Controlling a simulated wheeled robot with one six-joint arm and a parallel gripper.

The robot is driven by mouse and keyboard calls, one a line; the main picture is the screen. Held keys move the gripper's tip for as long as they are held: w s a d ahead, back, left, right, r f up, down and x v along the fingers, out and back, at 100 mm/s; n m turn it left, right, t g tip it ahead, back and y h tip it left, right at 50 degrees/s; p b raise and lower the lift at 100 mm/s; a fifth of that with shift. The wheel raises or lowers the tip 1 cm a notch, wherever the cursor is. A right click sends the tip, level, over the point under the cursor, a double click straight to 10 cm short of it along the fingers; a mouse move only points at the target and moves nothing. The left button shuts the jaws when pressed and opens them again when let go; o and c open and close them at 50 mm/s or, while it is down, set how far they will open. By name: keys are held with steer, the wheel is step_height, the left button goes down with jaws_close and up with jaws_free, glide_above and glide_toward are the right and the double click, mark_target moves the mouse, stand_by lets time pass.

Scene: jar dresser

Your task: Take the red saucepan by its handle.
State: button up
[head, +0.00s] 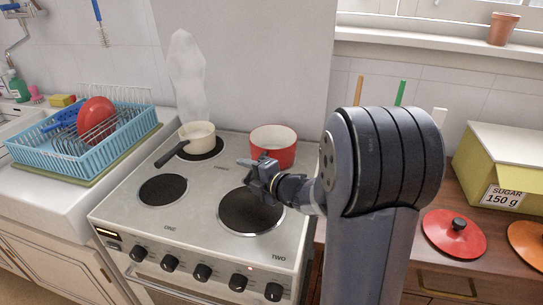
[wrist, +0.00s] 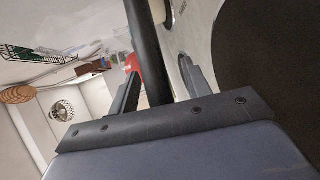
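The red saucepan (head: 284,156), white inside, stands on the back right of the stove. My gripper (head: 256,172) is at its front left side, in front of the pan wall. In the wrist view, a dark handle (wrist: 146,40) runs between the two fingers of my gripper (wrist: 162,80). The fingers are apart, with a narrow gap showing between the handle and the right finger. In the head view, my gripper mostly hides the saucepan's handle.
A cream saucepan (head: 198,135) with a dark handle stands on the back left burner. The front burners (head: 250,212) are bare. A blue dish rack (head: 75,160) is at left. A red lid (head: 453,235) and a yellow sugar box (head: 500,165) are on the right counter.

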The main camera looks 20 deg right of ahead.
jaws_close()
stand_by(0.3)
steer(key=shift+r, duration=0.1)
